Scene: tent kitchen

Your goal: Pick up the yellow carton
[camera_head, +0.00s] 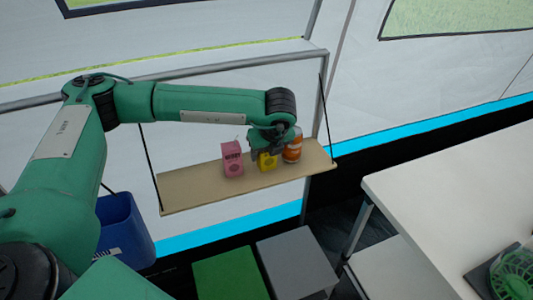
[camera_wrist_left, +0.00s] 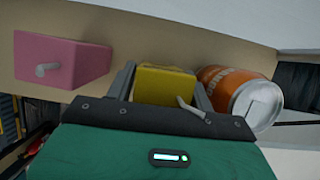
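The yellow carton (camera_head: 267,162) stands on a wooden shelf (camera_head: 200,194), between a pink carton and an orange can. My left gripper (camera_head: 262,150) is at the carton and partly hides it. In the left wrist view, the yellow carton (camera_wrist_left: 165,84) lies between the two fingers of my left gripper (camera_wrist_left: 164,92), one close on each side. A pale straw (camera_wrist_left: 190,106) sticks out from it. Whether the fingers press on the carton cannot be told. My right gripper is not in view.
The pink carton (camera_head: 232,160) is close on the left and the orange can (camera_head: 293,147) close on the right. A white table (camera_head: 450,190) stands at right, and a blue bin (camera_head: 124,230) at lower left.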

